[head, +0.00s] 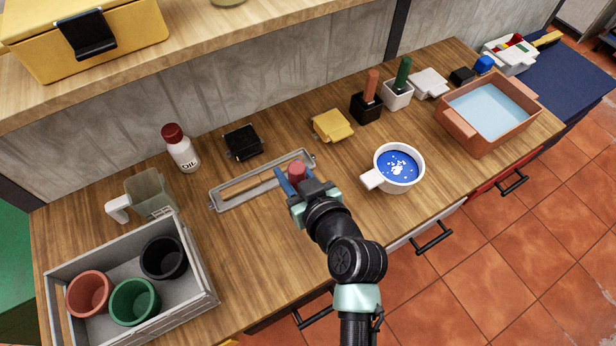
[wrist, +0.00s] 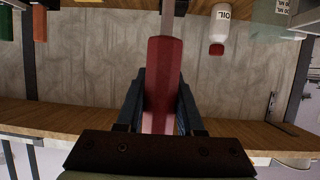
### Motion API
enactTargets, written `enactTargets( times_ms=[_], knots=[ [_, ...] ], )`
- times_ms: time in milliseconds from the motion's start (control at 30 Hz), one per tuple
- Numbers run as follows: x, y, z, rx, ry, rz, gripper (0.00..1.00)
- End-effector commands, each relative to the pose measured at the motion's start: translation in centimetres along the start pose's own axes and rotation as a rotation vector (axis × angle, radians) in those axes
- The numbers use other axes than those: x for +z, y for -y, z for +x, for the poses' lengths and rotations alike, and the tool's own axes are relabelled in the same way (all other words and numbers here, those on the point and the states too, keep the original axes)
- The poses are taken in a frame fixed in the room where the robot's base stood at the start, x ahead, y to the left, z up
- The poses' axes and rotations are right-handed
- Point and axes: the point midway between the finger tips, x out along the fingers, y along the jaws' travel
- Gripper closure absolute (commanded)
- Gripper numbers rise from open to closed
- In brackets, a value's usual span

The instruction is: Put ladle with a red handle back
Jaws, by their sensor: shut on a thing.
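My gripper (head: 294,184) is shut on the red handle of the ladle (head: 297,169), above the wooden counter by the right end of a grey metal frame. In the wrist view the ladle's red handle (wrist: 162,85) lies between the two dark fingers of my gripper (wrist: 163,105), with a thin grey shaft leading away from it. The ladle's bowl cannot be made out in either view. The grey frame (head: 232,204) is long and narrow with an opening along its middle. My gripper hides part of its right end.
A white mug of blue paint (head: 398,187) stands to my gripper's right. A grey crate (head: 190,308) with several coloured pots is at lower left. Behind are an oil bottle (head: 181,150), a black block (head: 243,142) and a yellow block (head: 331,126). A shelf (head: 240,45) overhangs the back.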

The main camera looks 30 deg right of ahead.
Motion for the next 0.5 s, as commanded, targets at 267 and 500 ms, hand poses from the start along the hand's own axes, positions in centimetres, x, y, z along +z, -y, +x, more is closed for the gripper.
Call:
enactTargets(
  times_ms=[267, 500],
  knots=[
    [0.6, 0.0, 0.2, 0.000, 0.001, 0.002, 1.00],
    [4.1, 0.0, 1.7, 0.001, 0.000, 0.003, 1.00]
  ],
)
